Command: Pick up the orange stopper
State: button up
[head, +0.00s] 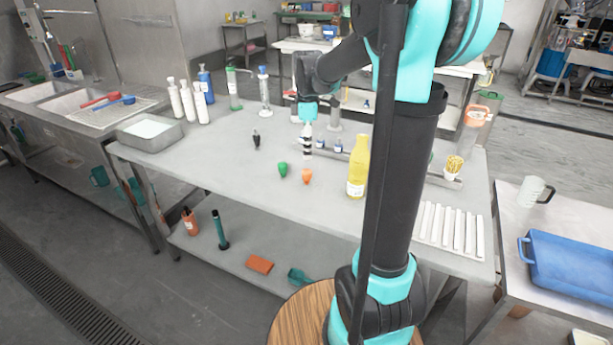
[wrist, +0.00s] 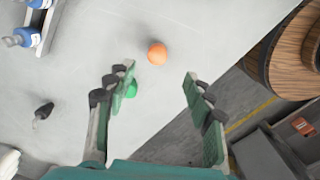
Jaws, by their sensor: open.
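The orange stopper (head: 306,176) stands on the grey metal table (head: 225,165), just right of a green stopper (head: 283,170). In the wrist view, the orange stopper (wrist: 157,53) lies beyond the tips of my gripper (wrist: 159,70), roughly between the two finger lines. My gripper is open and empty. The green stopper (wrist: 131,89) is beside the left finger, which partly hides it. In the head view, my gripper (head: 307,148) is over the table, behind the orange stopper and apart from it.
A black stopper (head: 256,139) stands farther back left; a yellow bottle (head: 357,168) stands right of the orange stopper. A rack with small blue bottles (head: 338,147) is behind. White strips (head: 450,228) lie at the right. The table's front left is clear.

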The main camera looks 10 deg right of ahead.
aim_at(307, 171)
notch_tip(307, 171, down, 4)
jog(key=shift+r, duration=0.15)
jog(key=shift+w+f, duration=0.15)
jog(key=shift+f, duration=1.2)
jog(key=shift+w+f, duration=0.1)
jog(key=shift+f, duration=1.2)
jog(key=shift+c, duration=0.4)
jog(key=c, duration=1)
